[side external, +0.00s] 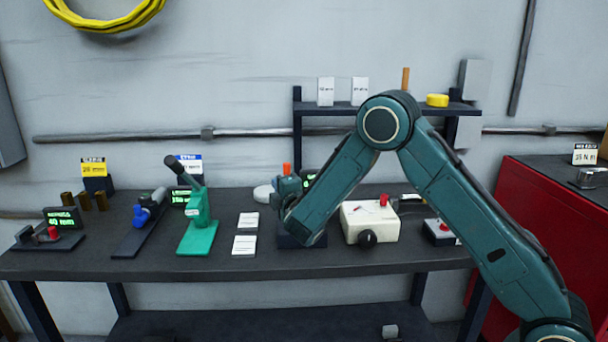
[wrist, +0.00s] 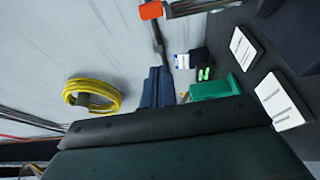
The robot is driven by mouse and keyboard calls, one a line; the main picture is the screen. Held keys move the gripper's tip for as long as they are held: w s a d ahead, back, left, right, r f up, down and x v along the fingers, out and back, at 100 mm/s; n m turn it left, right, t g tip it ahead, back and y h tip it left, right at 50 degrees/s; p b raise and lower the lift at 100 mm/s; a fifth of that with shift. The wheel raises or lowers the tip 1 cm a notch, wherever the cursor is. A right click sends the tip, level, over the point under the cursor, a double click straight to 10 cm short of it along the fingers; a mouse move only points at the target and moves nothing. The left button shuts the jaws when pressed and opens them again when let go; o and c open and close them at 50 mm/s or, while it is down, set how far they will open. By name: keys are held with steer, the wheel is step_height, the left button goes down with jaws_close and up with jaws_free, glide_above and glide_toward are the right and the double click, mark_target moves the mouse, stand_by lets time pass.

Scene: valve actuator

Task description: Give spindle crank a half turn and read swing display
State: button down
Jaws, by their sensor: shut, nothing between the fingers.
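An orange knob (side external: 286,169) stands above the middle of the bench. It also shows at the top of the wrist view (wrist: 151,10), at the end of a grey rod (wrist: 205,6); this looks like the spindle crank. A small display with green digits (side external: 309,179) sits just right of it, partly covered by my arm. Its reading and label cannot be made out. My gripper's dark blue fingers (wrist: 157,75) are together and empty in the wrist view, apart from the knob.
A green lever press (side external: 197,225), a blue-handled fixture (side external: 142,215) and two white cards (side external: 246,234) stand to the left. A cream box with a black knob (side external: 370,222) is close on the right. A shelf (side external: 330,109) hangs behind. The front bench edge is clear.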

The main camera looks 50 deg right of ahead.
mark_target(285, 171)
steer(key=shift+x, duration=5.05)
steer(key=shift+s+d, duration=1.45)
steer(key=shift+s, duration=0.05)
steer(key=shift+s+d, duration=0.3)
steer(key=shift+d, duration=0.2)
steer(key=shift+w+a, duration=0.1)
steer(key=shift+w, duration=0.05)
